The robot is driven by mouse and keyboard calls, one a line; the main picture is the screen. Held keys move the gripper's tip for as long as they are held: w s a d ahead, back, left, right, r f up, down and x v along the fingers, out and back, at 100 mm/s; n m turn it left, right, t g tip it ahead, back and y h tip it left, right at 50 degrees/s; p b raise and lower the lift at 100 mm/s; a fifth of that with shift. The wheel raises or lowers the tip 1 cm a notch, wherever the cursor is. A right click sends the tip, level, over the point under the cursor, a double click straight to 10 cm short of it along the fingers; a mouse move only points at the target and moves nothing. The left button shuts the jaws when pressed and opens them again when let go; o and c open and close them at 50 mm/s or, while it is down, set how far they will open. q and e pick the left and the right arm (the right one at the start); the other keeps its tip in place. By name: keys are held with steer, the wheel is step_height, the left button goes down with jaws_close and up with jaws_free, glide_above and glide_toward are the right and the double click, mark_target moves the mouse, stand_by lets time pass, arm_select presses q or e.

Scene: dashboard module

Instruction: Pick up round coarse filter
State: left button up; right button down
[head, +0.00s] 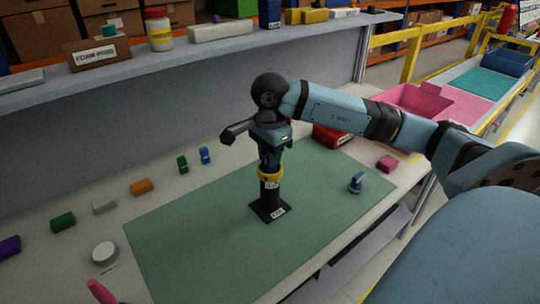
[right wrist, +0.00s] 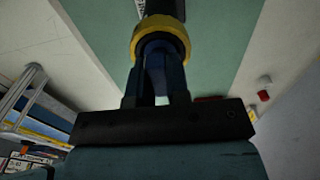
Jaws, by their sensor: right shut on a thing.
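A black stand (head: 269,208) with a square labelled base stands on the green mat (head: 200,240). A round yellow part (head: 270,173) sits at the top of its post. My right gripper (head: 270,163) points straight down and is shut on this yellow part. The right wrist view shows the yellow ring (right wrist: 160,40) around the fingertips, with the dark post beyond it. Whether the part touches the post is hard to tell. A white round disc (head: 104,252) lies at the left, by a small label. I cannot tell for sure which round piece is the coarse filter. My left gripper is not in view.
Several small coloured blocks line the mat's left and back edges, among them an orange one (head: 141,187). A blue-and-white piece (head: 356,183) stands on the mat's right. A shelf (head: 150,66) runs along the back.

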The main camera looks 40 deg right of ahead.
arm_select(q)
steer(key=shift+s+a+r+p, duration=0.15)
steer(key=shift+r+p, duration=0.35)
steer(key=shift+p, duration=0.35)
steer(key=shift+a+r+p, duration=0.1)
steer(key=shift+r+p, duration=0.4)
steer(key=shift+p, duration=0.35)
arm_select(e)
step_height(320, 180, up, 20)
